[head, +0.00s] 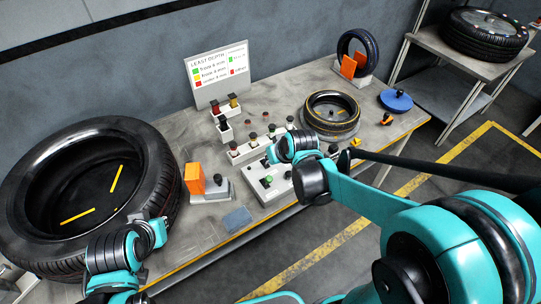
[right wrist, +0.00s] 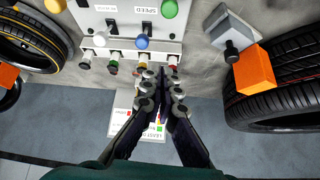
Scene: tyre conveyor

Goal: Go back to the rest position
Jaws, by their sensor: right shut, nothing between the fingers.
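My right gripper (right wrist: 161,75) is shut and empty in the right wrist view, its two fingers lying together near the control box (right wrist: 130,22). That box carries several knobs, including a green one and a blue one. In the head view my right arm reaches over the same control box (head: 268,185), and its fingers are hard to make out. My left arm (head: 115,250) is at the lower left in the head view, beside the large tyre (head: 150,165). Its fingers are not clear enough to tell open from shut.
A small tyre (head: 332,113) lies on the table (head: 285,90), with an upright tyre (head: 370,45) behind it. An orange block (head: 194,178) stands on a grey base near the control box. A sign (head: 220,74) stands at the back. A shelf (head: 440,95) is at the right.

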